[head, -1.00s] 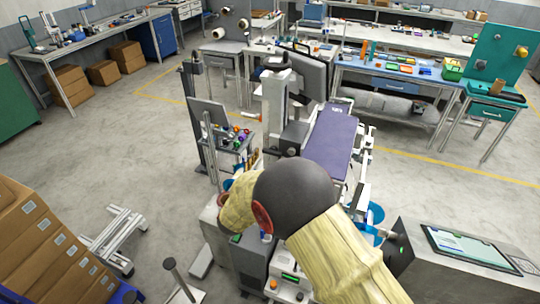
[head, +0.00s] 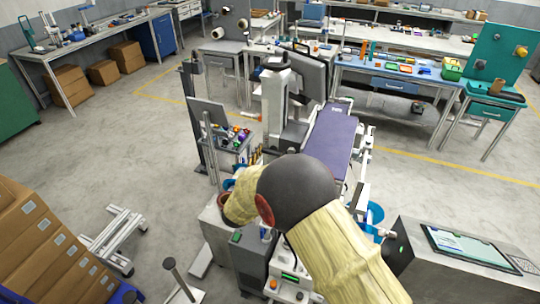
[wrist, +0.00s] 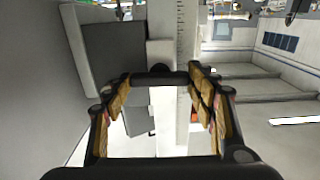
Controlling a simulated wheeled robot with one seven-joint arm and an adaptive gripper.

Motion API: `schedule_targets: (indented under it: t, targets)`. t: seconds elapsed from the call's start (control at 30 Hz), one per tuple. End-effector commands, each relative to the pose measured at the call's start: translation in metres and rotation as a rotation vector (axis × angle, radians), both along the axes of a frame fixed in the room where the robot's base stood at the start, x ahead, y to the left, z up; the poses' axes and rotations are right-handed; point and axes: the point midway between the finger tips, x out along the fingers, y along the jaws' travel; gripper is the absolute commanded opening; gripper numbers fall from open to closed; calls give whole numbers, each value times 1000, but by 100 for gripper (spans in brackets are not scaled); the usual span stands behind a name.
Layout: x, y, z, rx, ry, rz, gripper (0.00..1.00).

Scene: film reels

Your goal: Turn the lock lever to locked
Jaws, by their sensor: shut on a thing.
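In the wrist view my gripper (wrist: 160,82) has its two tan-padded fingers apart, with a short dark horizontal bar (wrist: 161,78) spanning between their tips. The fingers are shut on this bar, which appears to be the lock lever. Behind it stands a pale upright column (wrist: 178,30) with ruler-like marks. In the head view my arm covers the gripper and the lever, so neither shows there. I cannot tell from these frames which position the lever is in.
A purple padded bench (head: 330,140) lies beyond my arm. A monitor on a grey cabinet (head: 470,246) stands at the right. Stacked cardboard boxes (head: 40,245) are at the lower left. Open floor (head: 140,160) lies at the left.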

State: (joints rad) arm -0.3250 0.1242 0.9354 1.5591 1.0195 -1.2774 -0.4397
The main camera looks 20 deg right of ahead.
Motion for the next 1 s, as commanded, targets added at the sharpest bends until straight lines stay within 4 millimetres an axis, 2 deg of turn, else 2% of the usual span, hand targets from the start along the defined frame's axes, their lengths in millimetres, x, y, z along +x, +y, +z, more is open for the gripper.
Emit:
schedule_targets:
  t: [0.13,0.47,1.0]
  targets:
    - [0,0,0,0,0,1,31]
    - [0,0,-1,45,-35,1,31]
    - [0,0,-5,397,-292,1,31]
